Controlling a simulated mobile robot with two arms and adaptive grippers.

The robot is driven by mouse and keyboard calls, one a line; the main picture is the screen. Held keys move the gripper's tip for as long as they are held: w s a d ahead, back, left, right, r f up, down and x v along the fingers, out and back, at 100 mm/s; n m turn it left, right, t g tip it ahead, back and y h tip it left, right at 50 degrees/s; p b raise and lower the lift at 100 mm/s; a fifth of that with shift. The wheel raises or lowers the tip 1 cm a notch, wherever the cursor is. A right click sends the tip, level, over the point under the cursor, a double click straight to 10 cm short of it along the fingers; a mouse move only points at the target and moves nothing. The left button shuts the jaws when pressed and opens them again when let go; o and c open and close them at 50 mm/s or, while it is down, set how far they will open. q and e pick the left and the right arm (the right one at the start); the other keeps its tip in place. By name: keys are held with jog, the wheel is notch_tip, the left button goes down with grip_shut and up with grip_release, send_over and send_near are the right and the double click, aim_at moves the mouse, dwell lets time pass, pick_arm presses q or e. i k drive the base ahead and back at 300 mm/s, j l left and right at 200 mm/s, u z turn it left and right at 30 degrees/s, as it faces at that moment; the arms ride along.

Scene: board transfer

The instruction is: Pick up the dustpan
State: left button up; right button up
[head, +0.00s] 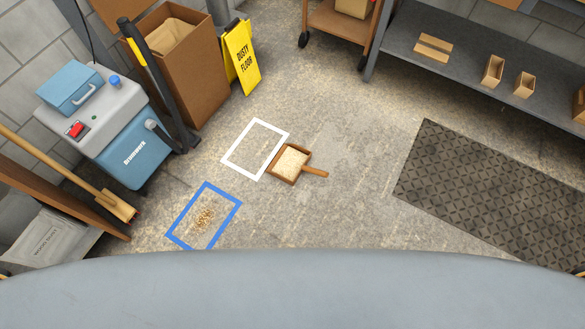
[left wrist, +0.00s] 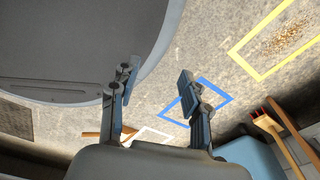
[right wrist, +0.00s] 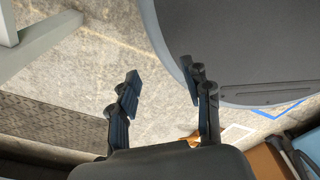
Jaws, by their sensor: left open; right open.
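The dustpan (head: 291,163) is a brown wooden pan with a pale inside and a short handle. In the head view it lies on the concrete floor, just right of the white taped rectangle (head: 235,155), with its handle pointing right. Parts of it show small in the left wrist view (left wrist: 92,135) and the right wrist view (right wrist: 191,137). My left gripper (left wrist: 156,78) is open and empty, well away from the dustpan. My right gripper (right wrist: 163,80) is also open and empty, away from the dustpan. In the head view no gripper jaws show clearly.
A blue taped rectangle (head: 177,213) holds a small heap of shavings (head: 204,217). A blue-grey machine (head: 135,150), a cardboard box (head: 190,80), a yellow sign (head: 242,55) and a broom (head: 115,203) stand left. A dark mat (head: 490,190) lies right; the floor between is clear.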

aim_at(288, 163)
jog(key=i+u, duration=0.5)
jog(key=i, duration=0.15)
jog(key=i+l+u, duration=0.15)
jog(key=i+u, duration=0.35)
jog(key=i, duration=0.15)
jog(key=z, duration=0.2)
